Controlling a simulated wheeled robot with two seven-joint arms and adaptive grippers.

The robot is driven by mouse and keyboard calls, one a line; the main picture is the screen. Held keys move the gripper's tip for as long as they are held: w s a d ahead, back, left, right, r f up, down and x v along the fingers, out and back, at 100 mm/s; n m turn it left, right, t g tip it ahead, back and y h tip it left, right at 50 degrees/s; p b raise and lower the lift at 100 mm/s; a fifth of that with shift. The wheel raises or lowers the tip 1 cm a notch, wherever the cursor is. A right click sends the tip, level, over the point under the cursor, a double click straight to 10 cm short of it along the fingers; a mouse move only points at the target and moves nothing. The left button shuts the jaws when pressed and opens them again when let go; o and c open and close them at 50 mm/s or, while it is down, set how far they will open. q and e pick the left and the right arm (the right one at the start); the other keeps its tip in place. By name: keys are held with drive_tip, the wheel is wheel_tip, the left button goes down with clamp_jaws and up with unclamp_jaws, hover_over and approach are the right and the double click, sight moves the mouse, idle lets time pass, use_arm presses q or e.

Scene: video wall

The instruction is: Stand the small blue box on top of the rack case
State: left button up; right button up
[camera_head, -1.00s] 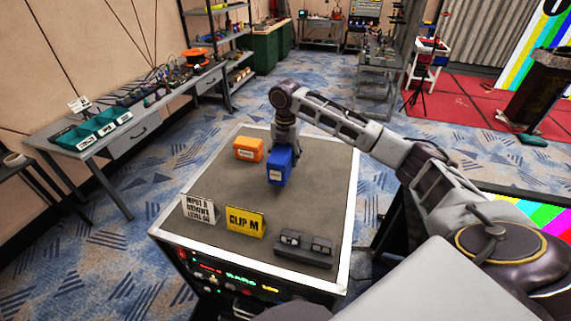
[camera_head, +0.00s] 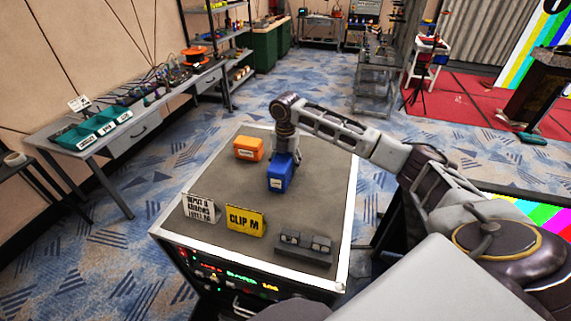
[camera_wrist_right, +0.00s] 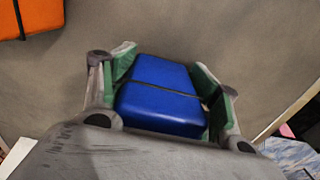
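The small blue box (camera_head: 279,179) has a white label and is upright at the top surface of the rack case (camera_head: 213,158), right of the orange box. Its base looks down at the surface, but I cannot tell whether it bears on it. My right gripper (camera_head: 285,156) comes down from above and behind it. In the right wrist view the blue box (camera_wrist_right: 160,95) sits between the green-padded fingers (camera_wrist_right: 168,78), which lie close against its two sides. My left gripper is not in view.
An orange box (camera_head: 248,149) stands behind and left of the blue box. A white sign (camera_head: 200,207), a yellow CLIP M sign (camera_head: 245,219) and a dark block with small items (camera_head: 304,247) line the front edge.

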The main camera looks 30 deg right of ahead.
drive_tip(key=o, duration=0.6)
drive_tip(key=shift+c, duration=0.2)
drive_tip(key=shift+r, duration=0.1)
drive_tip(key=shift+r+b, duration=1.2)
drive_tip(key=shift+r, duration=4.7)
